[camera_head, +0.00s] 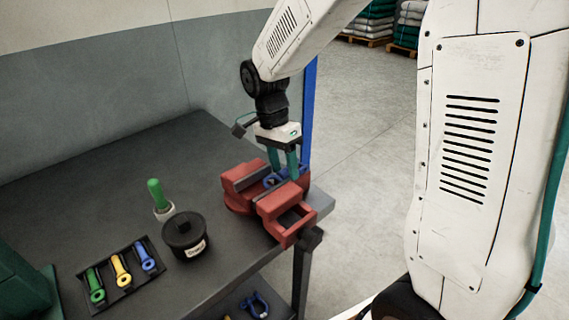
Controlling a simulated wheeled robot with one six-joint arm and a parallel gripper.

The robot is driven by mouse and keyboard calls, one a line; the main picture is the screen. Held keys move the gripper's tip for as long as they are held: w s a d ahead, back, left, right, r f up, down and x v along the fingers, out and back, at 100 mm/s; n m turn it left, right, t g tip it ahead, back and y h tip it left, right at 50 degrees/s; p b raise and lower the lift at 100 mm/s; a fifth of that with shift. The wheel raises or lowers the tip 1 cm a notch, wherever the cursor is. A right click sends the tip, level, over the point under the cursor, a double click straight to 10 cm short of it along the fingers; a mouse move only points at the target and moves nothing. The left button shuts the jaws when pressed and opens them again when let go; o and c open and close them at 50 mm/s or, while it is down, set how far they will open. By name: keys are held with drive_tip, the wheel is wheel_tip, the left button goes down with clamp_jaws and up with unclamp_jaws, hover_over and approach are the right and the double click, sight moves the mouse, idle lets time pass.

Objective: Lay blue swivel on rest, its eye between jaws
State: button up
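A red vise (280,214) stands at the table's right corner, its two jaws apart. A blue piece with a ring-like end (270,182) lies low in the gap between the jaws; it looks like the blue swivel, and more blue shows just right of my fingers. My gripper (284,172) points down at the vise, its two teal fingers a little apart, the tips at the blue piece. The fingers and jaws hide much of it, so I cannot tell whether they grip it. The rest is not clearly visible.
A dark tray (130,290) at the front left holds green, yellow and blue eyed pieces. A blue shackle-like piece (255,305) lies below the table. The table's back left is clear.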

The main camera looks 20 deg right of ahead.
drive_tip(key=v, duration=1.2)
drive_tip(key=s+d+n+t, duration=0.2)
drive_tip(key=s+n, duration=0.5)
drive_tip(key=s, duration=0.5)
drive_tip(key=s+d+n+t+y, duration=0.1)
drive_tip(key=s+d+n+t, duration=0.1)
drive_tip(key=s+n, duration=0.5)
drive_tip(key=s, duration=0.6)
drive_tip(key=shift+d, duration=0.15)
